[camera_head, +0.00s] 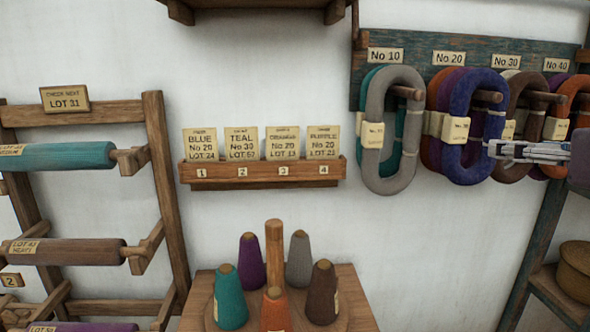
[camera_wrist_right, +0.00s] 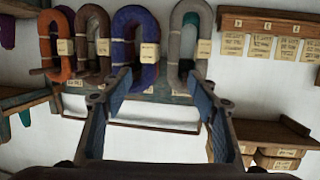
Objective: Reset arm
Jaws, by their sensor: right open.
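My right gripper (camera_head: 500,150) comes in from the right edge of the head view. Its tips show beside the right edge of the blue hank (camera_head: 460,166) and in front of the brown hank (camera_head: 507,168). In the upside-down right wrist view my right gripper (camera_wrist_right: 160,76) is open. Its two fingers stand wide apart with nothing between them, and the blue hank (camera_wrist_right: 133,28) hangs beyond. Whether the tips touch a hank cannot be told. My left gripper is not in view.
Hanks hang on pegs of a blue-green board (camera_head: 360,75); the grey hank (camera_head: 377,165) is left of the blue one. A card rack (camera_head: 260,185) is mid-wall. Yarn cones stand on a wooden stand (camera_head: 345,285). A roller rack (camera_head: 160,140) stands left; a bowl (camera_head: 576,268) sits right.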

